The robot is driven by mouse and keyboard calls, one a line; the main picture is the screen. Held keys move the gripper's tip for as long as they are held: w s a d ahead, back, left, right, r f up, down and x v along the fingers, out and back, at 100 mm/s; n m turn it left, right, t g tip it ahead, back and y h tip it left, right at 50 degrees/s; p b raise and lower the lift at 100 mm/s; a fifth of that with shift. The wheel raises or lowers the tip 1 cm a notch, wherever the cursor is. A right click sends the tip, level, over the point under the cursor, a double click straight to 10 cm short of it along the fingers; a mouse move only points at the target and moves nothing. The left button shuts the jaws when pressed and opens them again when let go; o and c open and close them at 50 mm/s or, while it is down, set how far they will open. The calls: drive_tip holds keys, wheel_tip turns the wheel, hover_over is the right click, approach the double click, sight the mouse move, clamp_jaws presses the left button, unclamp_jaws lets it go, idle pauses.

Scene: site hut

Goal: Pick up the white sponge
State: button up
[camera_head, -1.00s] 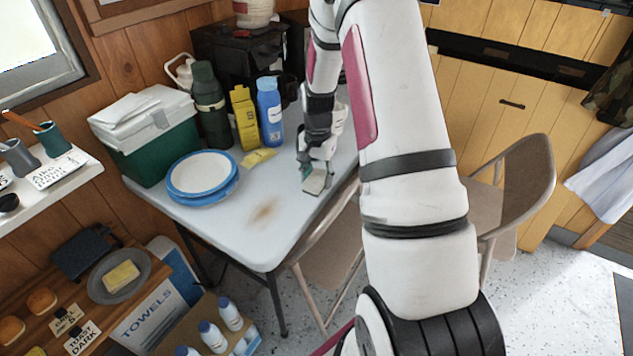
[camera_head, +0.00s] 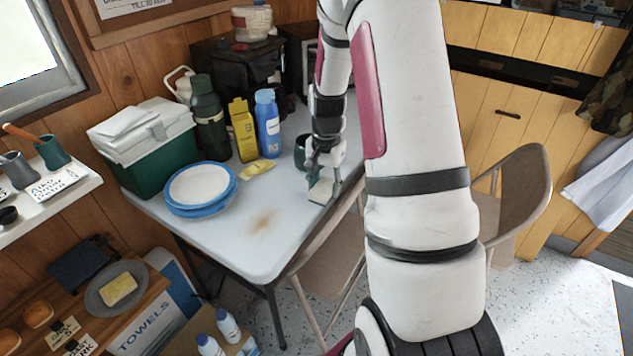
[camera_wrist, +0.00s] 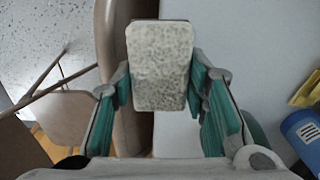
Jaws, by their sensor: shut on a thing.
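The white sponge (camera_head: 320,192), a pale speckled block, is at the right edge of the table in the head view. In the wrist view the sponge (camera_wrist: 160,65) sits upright in the picture between the two green-padded fingers of my gripper (camera_wrist: 160,92). My gripper (camera_head: 325,178) is shut on it, with one finger on each side. The sponge's far end sticks out beyond the fingers. I cannot tell whether its underside touches the table.
The grey table (camera_head: 235,245) has a clear front area with a brown stain. A dark green mug (camera_head: 301,152) stands just left of my gripper. A yellow cloth-like piece (camera_head: 257,169), blue bottle (camera_head: 267,122), plates (camera_head: 198,187) and cooler (camera_head: 155,160) stand farther left. A folding chair (camera_head: 335,255) adjoins the table edge.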

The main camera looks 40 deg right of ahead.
drive_tip(key=s+r, duration=0.1)
drive_tip(key=s, duration=1.1)
drive_tip(key=shift+a, duration=0.1)
